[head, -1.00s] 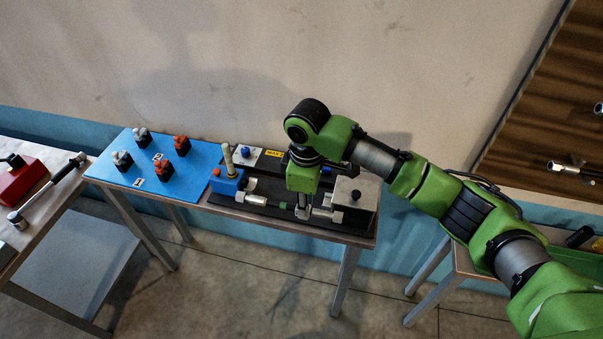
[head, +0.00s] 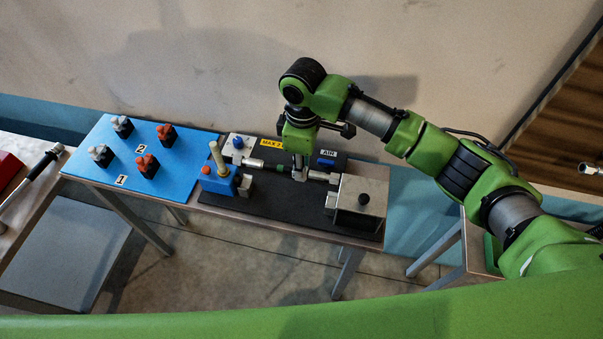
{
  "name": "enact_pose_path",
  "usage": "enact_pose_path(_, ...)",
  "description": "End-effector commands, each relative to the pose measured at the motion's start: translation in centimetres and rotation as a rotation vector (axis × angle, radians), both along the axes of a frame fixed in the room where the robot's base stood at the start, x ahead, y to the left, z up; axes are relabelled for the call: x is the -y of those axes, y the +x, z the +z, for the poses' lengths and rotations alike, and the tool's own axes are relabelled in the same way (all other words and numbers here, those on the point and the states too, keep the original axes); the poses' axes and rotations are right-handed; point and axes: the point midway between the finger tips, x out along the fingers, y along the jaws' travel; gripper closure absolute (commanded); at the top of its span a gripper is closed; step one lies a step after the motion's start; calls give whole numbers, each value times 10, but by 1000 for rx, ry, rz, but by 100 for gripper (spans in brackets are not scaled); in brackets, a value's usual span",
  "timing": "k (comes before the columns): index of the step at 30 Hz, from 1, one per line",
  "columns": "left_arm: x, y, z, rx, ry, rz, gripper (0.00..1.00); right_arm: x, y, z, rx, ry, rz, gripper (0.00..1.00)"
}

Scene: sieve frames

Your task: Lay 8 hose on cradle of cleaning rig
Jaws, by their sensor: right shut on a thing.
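My right gripper (head: 299,174) points down over the black base of the rig and is shut on a short hose (head: 318,176). The hose has pale metal ends and a green band, and lies crosswise in the jaws. It is near the back of the base, by the "MAX 2" and "AIR" labels; I cannot tell whether it touches anything below. No part is marked as the cradle. My left gripper is out of view.
A blue board (head: 129,178) to the left carries several grey and red-topped black holders, with labels 1 and 2. A table with a black-handled tool (head: 42,165) is at far left. The black base (head: 285,202) is bare in front of the hose.

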Motion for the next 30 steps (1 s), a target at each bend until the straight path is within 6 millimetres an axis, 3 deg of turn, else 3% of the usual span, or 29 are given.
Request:
enact_pose_path(14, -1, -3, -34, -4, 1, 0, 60, 0, 0, -55, 2, 2, 0, 100)
enact_pose_path(30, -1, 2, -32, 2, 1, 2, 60, 0, 0, -57, 2, 3, 0, 100)
